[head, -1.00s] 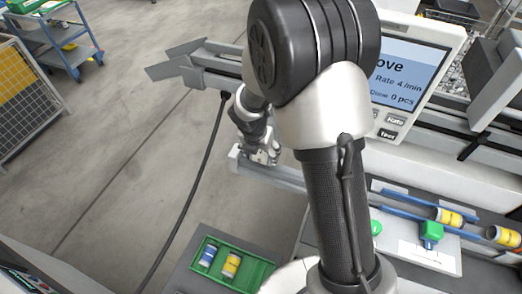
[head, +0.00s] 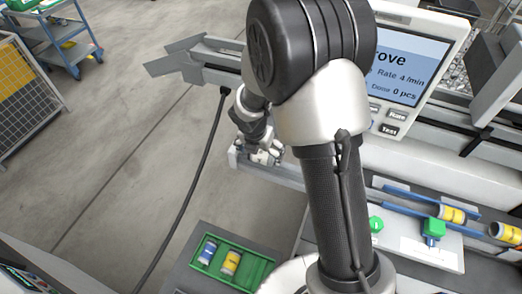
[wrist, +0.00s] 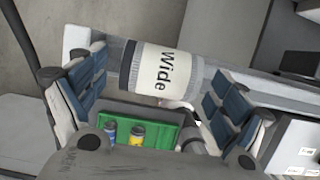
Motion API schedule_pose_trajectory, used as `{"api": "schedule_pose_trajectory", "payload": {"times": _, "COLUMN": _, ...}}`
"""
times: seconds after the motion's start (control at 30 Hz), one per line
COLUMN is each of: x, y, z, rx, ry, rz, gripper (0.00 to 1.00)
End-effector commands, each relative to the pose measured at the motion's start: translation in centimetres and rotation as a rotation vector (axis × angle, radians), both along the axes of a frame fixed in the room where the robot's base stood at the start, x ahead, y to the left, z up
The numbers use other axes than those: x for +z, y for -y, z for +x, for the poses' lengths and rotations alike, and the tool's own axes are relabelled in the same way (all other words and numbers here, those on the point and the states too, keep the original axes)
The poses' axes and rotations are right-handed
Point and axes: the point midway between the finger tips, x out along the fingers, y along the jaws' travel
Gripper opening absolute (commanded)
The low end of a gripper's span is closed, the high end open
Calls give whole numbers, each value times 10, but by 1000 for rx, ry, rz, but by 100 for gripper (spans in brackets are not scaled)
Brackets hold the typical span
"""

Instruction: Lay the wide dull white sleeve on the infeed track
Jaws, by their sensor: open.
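The wide dull white sleeve (wrist: 165,78) shows in the wrist view, with the word "Wide" on its label and grey ends. It lies on its side along the pale infeed track (wrist: 268,90). My gripper (wrist: 155,98) is open, with its dark padded fingers on either side of the sleeve and gaps between them and it. In the head view my gripper (head: 258,150) is at the near end of the track (head: 285,176); the sleeve cannot be told apart from the fingers there.
A green tray (head: 256,272) with a blue-labelled can (head: 208,253) and a yellow-labelled can (head: 231,262) stands at the front. A screen (head: 412,65) is at the right. Yellow-banded cans (head: 452,215) lie on a blue-railed track.

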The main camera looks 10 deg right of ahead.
Motion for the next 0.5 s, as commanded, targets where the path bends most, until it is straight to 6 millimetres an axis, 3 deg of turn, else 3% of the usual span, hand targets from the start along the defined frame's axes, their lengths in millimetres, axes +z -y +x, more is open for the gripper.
{"api": "schedule_pose_trajectory", "payload": {"times": 0.27, "x": 2, "y": 0, "z": -1, "rx": -1, "ry": -1, "rz": 0, "gripper": 92}}
{"api": "schedule_pose_trajectory", "payload": {"times": 0.5, "x": 37, "y": -7, "z": -8, "rx": 0, "ry": 4, "rz": 1, "gripper": 92}}
